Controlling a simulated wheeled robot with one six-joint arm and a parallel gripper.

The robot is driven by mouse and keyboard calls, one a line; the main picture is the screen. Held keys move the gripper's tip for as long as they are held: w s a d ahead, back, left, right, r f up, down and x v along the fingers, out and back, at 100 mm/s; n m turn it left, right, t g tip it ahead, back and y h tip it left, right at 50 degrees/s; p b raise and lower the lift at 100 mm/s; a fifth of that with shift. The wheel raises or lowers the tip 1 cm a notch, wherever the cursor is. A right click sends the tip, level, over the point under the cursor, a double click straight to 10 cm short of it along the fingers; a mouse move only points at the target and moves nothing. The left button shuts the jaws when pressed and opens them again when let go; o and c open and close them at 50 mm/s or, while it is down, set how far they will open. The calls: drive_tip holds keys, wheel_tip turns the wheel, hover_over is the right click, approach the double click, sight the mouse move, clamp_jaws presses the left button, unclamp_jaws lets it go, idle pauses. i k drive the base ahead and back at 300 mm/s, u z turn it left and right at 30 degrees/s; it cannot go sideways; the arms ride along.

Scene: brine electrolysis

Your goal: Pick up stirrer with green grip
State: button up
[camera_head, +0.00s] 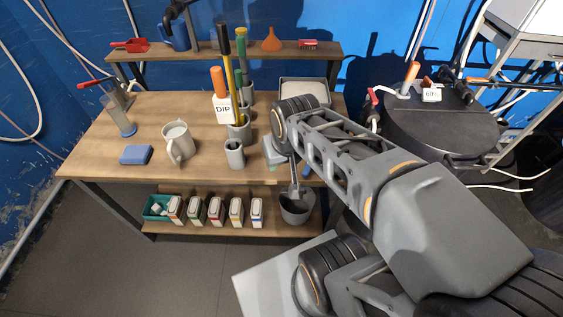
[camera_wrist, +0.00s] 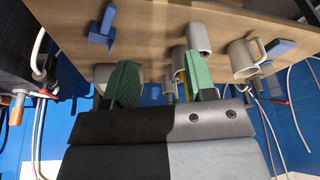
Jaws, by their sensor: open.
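The stirrer with the green grip (camera_head: 241,64) stands upright among several other tools at the middle of the workbench in the head view. Tools with orange, black and yellow parts stand close beside it, and its lower part is hidden. My gripper is at the front right of these tools, partly hidden by my arm in the head view. In the wrist view my gripper (camera_wrist: 162,88) is open, with green pads apart and nothing held between them. I cannot make out the green grip for certain in the wrist view.
A white sign reading DIP (camera_head: 224,109) is in front of the tools. A small grey holder (camera_head: 235,154), a mug (camera_head: 179,141) and a blue block (camera_head: 136,155) stand on the workbench (camera_head: 88,160). A raised shelf (camera_head: 190,52) runs behind. A dark drum (camera_head: 440,122) stands right.

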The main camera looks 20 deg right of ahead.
sight(238, 73)
drive_tip(key=u, duration=0.05)
drive_tip(key=k, duration=0.5)
drive_tip(key=u, duration=1.5)
drive_tip(key=i, duration=1.25)
drive_tip(key=z, duration=2.1)
drive_tip(key=i, duration=0.5)
drive_tip(key=u, duration=0.05)
